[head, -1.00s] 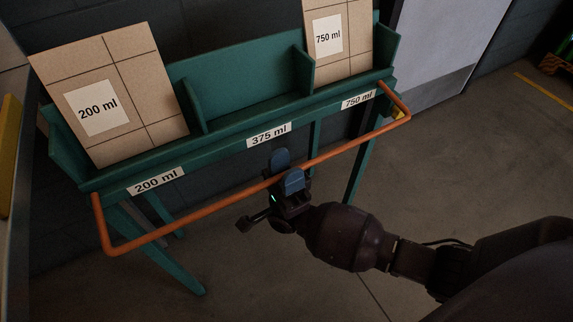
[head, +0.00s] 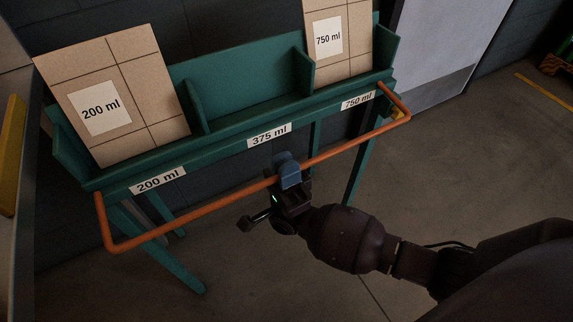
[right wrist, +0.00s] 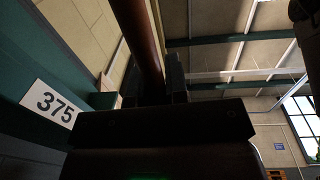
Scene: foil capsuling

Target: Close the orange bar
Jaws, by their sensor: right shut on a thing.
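The orange bar (head: 222,202) is a bent rail on the front of a green rack (head: 226,128). Its long middle part stands out from the rack's front face, with a short arm at each end. My right gripper (head: 287,172) is shut on the bar near its middle, below and to the right of the "375 ml" label. In the right wrist view the bar (right wrist: 139,40) runs down between the two dark fingers (right wrist: 153,80), beside a label reading "375". My left gripper is not in view.
A "200 ml" carton (head: 115,98) leans in the rack's left compartment and a "750 ml" carton (head: 338,42) stands in the right one. The middle compartment is empty. A grey door (head: 440,45) is behind.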

